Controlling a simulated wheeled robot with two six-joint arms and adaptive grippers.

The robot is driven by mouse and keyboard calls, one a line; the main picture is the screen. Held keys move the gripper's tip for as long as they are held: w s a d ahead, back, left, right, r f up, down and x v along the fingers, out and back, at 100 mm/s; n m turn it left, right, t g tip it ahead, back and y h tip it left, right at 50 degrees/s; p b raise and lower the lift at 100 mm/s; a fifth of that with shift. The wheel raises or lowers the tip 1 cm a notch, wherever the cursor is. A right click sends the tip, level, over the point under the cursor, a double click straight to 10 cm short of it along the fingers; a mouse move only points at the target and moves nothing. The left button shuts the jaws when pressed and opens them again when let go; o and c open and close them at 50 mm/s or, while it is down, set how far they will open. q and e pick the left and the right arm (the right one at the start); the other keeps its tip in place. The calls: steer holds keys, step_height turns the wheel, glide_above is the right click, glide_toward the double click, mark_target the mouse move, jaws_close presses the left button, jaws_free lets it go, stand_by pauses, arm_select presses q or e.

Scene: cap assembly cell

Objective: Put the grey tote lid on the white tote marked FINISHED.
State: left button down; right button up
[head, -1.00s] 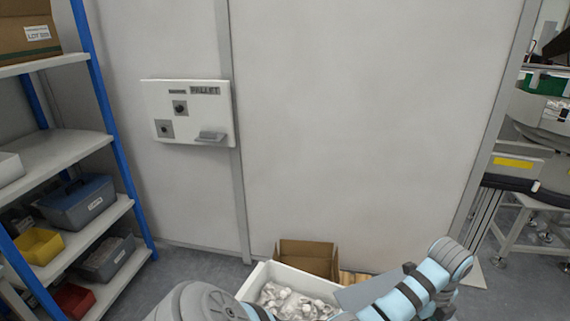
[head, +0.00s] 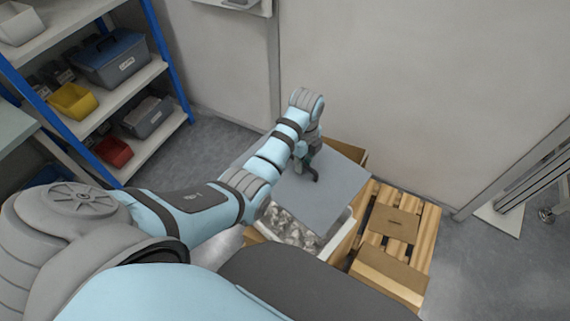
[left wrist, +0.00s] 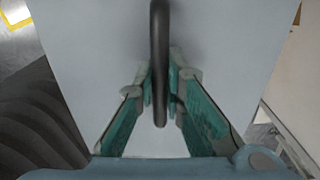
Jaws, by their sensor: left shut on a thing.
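The grey tote lid (head: 338,192) is a flat plate with a dark loop handle (head: 311,173). My left gripper (head: 304,158) is shut on that handle. In the left wrist view the gripper (left wrist: 161,92) has its green-padded fingers on both sides of the handle (left wrist: 160,45), with the lid (left wrist: 90,50) behind. The white tote (head: 342,238) stands below, holding many small pale parts. From the head, the lid overlaps its far part, and the near part of the opening shows. I cannot tell whether lid and tote touch. No FINISHED marking is readable. My right gripper is out of view.
A wooden pallet (head: 427,232) with brown cardboard pieces (head: 390,275) is right of the tote. An open cardboard box (head: 345,149) is partly hidden behind the lid. A blue-framed shelf (head: 165,65) with bins stands left. Floor is clear between shelf and tote.

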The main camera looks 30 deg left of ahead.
arm_select(q)
steer(key=s+f+b, duration=0.3)
steer(key=f+b, duration=0.6)
steer(key=f, duration=0.7)
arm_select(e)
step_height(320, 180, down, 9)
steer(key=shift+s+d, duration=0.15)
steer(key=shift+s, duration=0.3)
arm_select(q)
steer(key=shift+r, duration=0.1)
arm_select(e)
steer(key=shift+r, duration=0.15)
arm_select(q)
steer(key=shift+s+p, duration=0.1)
steer(key=shift+p, duration=0.3)
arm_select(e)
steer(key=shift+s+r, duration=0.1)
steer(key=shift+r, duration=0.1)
arm_select(q)
steer(key=shift+f+b, duration=0.55)
steer(key=shift+f, duration=0.3)
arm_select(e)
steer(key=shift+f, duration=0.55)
arm_select(q)
steer(key=c, duration=2.1)
jaws_free()
steer(key=o, duration=0.5)
